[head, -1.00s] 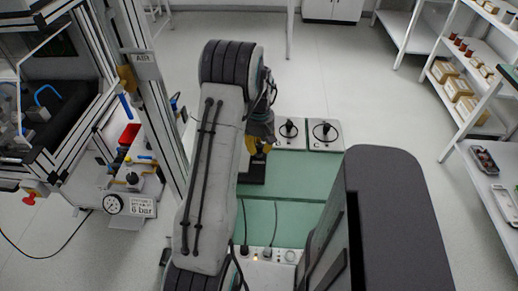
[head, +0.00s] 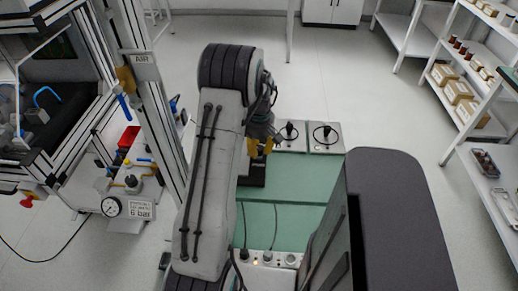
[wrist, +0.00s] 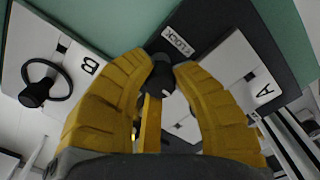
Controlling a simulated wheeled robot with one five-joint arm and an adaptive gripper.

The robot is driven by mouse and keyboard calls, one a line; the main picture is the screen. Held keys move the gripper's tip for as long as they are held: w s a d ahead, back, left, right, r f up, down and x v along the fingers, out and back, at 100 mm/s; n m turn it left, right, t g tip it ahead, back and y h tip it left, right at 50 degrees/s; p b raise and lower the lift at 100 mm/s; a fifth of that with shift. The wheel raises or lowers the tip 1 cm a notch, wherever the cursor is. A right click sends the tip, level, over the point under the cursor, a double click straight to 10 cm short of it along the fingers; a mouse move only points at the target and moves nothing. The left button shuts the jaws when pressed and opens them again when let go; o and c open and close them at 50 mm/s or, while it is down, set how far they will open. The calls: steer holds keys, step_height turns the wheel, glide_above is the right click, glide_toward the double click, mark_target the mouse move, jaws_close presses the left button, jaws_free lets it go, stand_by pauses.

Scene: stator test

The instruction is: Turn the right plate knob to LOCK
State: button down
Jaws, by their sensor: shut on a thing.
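In the wrist view my gripper (wrist: 166,72) has its yellow fingers closed around a black knob (wrist: 162,80) with a pale spot on it. A yellow bar (wrist: 150,125) shows between the fingers. A LOCK label (wrist: 180,40) lies just beyond the knob, upside down, on a dark surface. In the head view my gripper (head: 260,147) is low over the bench, left of two pale plates; the held knob cannot be made out there. The right-hand of these plates (head: 338,147) carries a black knob (head: 326,130) inside a ring.
Plate B (wrist: 100,50) with a black handwheel (wrist: 45,85) is at left in the wrist view, and plate A (wrist: 235,65) at right. The green bench top (head: 285,190) is mostly clear. An aluminium frame (head: 150,110) stands left of my arm; shelves (head: 480,70) stand right.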

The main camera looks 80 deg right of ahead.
mark_target(260, 148)
steer(key=c, duration=1)
jaws_free()
steer(key=shift+s+a, duration=0.1)
steer(key=shift+r, duration=0.55)
step_height(260, 148, up, 11)
steer(key=shift+f, duration=0.1)
